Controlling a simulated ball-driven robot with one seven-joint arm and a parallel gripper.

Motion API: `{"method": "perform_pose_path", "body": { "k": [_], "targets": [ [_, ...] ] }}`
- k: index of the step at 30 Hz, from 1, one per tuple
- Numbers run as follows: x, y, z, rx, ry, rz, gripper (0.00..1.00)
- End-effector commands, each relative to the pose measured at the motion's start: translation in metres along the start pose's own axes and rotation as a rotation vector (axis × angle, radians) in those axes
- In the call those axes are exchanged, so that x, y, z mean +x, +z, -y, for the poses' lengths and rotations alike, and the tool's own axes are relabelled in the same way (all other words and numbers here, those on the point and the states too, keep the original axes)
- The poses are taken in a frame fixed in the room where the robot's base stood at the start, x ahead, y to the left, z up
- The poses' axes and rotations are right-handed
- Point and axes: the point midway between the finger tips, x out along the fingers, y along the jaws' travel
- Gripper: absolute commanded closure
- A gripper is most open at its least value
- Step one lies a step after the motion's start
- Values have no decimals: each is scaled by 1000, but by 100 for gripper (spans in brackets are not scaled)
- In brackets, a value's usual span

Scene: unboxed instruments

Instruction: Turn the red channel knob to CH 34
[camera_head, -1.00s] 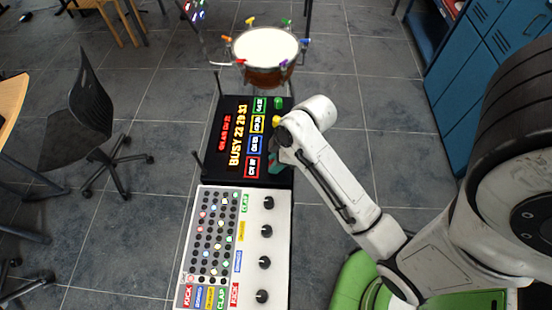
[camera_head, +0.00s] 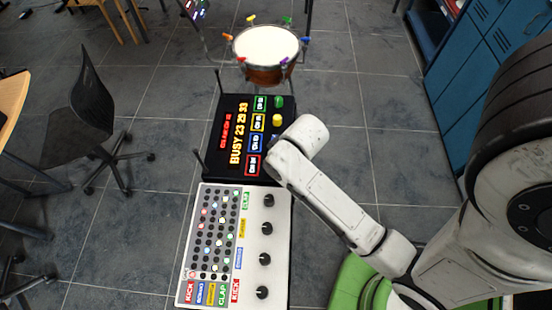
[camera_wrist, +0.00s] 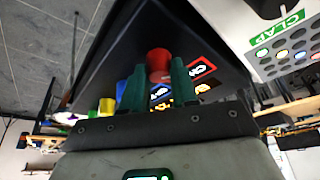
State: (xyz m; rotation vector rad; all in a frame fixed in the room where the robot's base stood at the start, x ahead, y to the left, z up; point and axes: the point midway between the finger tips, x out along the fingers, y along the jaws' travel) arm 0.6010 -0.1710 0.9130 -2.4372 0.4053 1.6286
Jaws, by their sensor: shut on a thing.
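The red channel knob (camera_wrist: 158,60) shows in the wrist view between the two green fingers of my gripper (camera_wrist: 158,85), which is shut on it. In the head view my arm hides both the red knob and the gripper. The black panel (camera_head: 211,160) carries a lit display (camera_head: 238,135) with a red line on top and a larger yellow "BUSY" line with numbers. The red channel label (camera_head: 252,166) is nearest my arm; its number is too small to read surely.
Above the red knob are the yellow knob (camera_head: 278,120) and green knob (camera_head: 279,102). A white drum-sequencer board (camera_head: 275,215) with black knobs lies below the panel. A drum (camera_head: 266,48) stands behind. A chair (camera_head: 100,125) is at left, blue cabinets (camera_head: 455,85) at right.

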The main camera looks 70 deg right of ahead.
Motion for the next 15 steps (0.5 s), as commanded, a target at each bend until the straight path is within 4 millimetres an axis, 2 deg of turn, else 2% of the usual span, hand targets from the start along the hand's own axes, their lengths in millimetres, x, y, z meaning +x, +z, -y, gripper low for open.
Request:
{"method": "perform_pose_path", "body": {
  "k": [15],
  "targets": [
    [0,-1,1,67,27,-3,100]
  ]
}}
